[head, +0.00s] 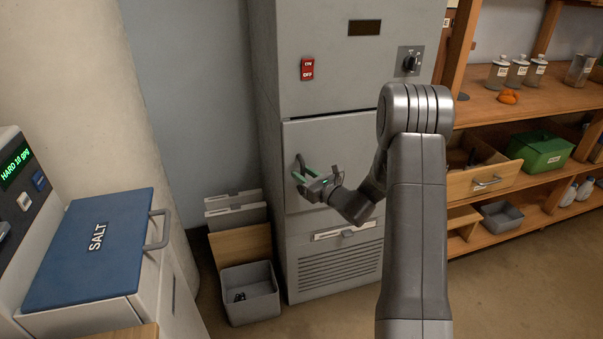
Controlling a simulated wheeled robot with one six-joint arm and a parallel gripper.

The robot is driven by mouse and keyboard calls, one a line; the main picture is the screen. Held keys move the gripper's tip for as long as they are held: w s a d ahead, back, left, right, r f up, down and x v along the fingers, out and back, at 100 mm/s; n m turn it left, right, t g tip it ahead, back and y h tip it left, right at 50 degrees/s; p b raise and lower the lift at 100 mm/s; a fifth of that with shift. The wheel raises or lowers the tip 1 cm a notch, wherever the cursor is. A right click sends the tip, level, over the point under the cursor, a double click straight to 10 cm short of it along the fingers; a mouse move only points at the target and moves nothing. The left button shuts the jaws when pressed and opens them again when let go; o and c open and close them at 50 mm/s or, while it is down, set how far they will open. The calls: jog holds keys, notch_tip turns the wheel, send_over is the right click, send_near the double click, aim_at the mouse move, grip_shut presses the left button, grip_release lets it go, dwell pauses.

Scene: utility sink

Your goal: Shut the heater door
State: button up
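The heater (338,70) is a tall grey cabinet in the middle of the head view. Its door (345,145) is a flat grey panel at mid height, with a thin dark line along its top edge. The door looks flush or nearly flush with the cabinet; I cannot tell whether it is fully shut. A dark upright handle (299,160) sits near the door's left edge. My arm hides the door's right side.
A grey bin (250,292) stands on the floor left of the heater, with boards behind it. A salt unit with a blue lid (95,250) is at the left. Wooden shelves with jars, a half-open drawer (484,182) and a green box (541,152) are at the right.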

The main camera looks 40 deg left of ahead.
jog(key=s+d, duration=0.2)
jog(key=d, duration=1)
jog(key=shift+s+d+r+b, duration=0.2)
jog(key=shift+s+r+b, duration=0.05)
jog(key=shift+s+b, duration=0.05)
jog(key=w+a, duration=0.1)
jog(key=a, duration=0.8)
jog(key=w+a, duration=0.1)
jog(key=a, duration=0.3)
jog(key=shift+w+a+f+p, duration=0.15)
jog(key=shift+w+a+p, duration=0.1)
jog(key=shift+w+p, duration=0.15)
jog(key=shift+s+d, duration=0.1)
jog(key=shift+d, duration=0.1)
